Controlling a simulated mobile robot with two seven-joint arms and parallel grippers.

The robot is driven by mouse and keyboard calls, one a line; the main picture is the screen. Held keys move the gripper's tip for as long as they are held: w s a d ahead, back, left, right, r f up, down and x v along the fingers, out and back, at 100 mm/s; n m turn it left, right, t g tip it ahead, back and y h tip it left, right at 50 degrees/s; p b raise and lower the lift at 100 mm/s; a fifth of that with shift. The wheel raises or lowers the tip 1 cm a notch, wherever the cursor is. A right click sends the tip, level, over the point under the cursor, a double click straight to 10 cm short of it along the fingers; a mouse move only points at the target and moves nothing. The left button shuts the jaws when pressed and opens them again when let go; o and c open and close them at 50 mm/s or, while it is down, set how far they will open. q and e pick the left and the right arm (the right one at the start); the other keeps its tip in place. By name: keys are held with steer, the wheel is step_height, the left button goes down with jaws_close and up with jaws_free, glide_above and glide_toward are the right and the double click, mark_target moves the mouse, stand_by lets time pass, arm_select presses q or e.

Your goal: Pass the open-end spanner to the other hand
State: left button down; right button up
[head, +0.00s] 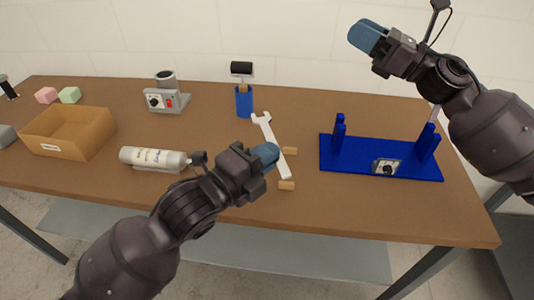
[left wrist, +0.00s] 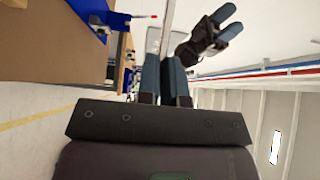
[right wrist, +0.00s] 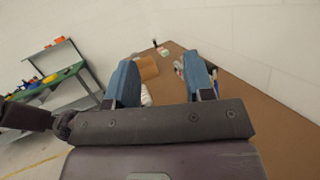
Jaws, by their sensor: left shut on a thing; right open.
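The light grey open-end spanner (head: 264,122) is in the middle of the head view, its open jaw pointing up and away and its handle slanting down to the right. My left gripper (head: 267,156) is shut on the spanner's handle, and its blue fingers hide part of it. A pale piece of the spanner (left wrist: 153,40) shows beyond the left fingers in the left wrist view. My right gripper (head: 369,37) is raised at the upper right, apart from the spanner. In the right wrist view its two blue fingers (right wrist: 161,80) are wide apart with nothing between them.
A blue stand with posts (head: 340,166) is to the right. The front right tabletop is clear.

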steer(key=s+d+f+m+t+h, duration=0.1)
steer(key=d+f+m+t+h, duration=0.15)
steer(key=d+m+h, duration=0.6)
steer(key=s+d+f+m+t+h, duration=0.2)
steer(key=d+f+m+h, duration=0.3)
steer(key=d+m, duration=0.6)
steer(key=s+d+f+m+t+h, duration=0.1)
steer(key=d+f+m+t+h, duration=0.1)
steer(key=d+m+h, duration=0.85)
steer(key=s+d+f+m+g, duration=0.2)
steer(key=s+d+f+g, duration=0.35)
steer(key=s+f, duration=0.55)
steer(key=s+d+f+m+g, duration=0.2)
steer(key=s+d+f+g, duration=0.35)
steer(key=s+f, duration=0.55)
steer(key=s+a+f+m+g+y, duration=0.1)
steer(key=s+a+f+m+g, duration=0.1)
steer(key=s+a+f, duration=0.35)
steer(key=s+a+f+m+g+y, duration=0.1)
steer(key=s+a+f+m+y, duration=0.15)
steer(key=f, duration=0.55)
steer(key=w+a+f+m+t+y, duration=0.1)
steer(key=w+a+m+t, duration=0.2)
steer(key=a, duration=1)
steer(key=w+a+f+m+t+y, duration=0.1)
steer(key=w+a+f+m+t, duration=0.1)
steer(key=a, duration=1.1)
steer(key=shift+w+a+m+t, duration=0.15)
steer(key=shift+w+m+t, duration=0.55)
steer(key=shift+t, duration=0.45)
